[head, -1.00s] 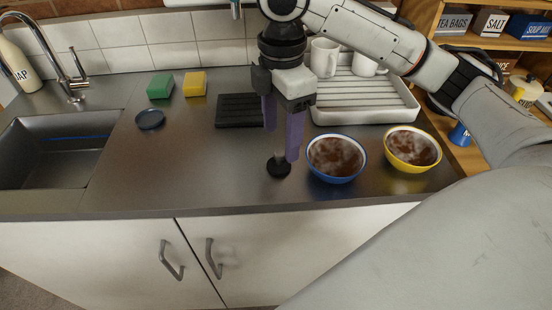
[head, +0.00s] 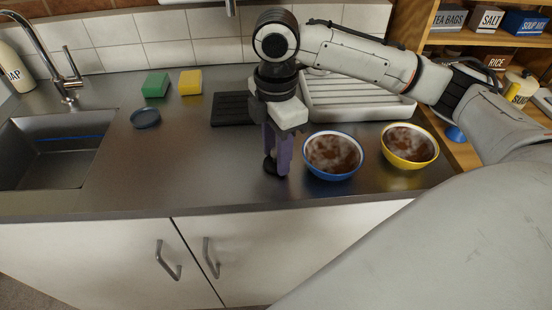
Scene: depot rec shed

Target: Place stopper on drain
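A small black stopper (head: 269,166) stands on the steel counter, left of the blue bowl. It is partly hidden by the purple fingers of my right gripper (head: 277,164), which points down at it from above. The fingers are down around or beside the stopper, with no clear gap showing between them. I cannot tell whether they are shut on it. The sink (head: 50,165) is at the left, with a blue line along its inner wall. I cannot make out a drain in it. My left gripper is not in view.
A blue bowl (head: 333,175) and a yellow bowl (head: 437,157), both with brown contents, stand close on the right. A dark round dish (head: 146,118), green sponge (head: 155,85) and yellow sponge (head: 190,82) lie between sink and black mat (head: 228,108). A tap (head: 68,85) rises behind the sink.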

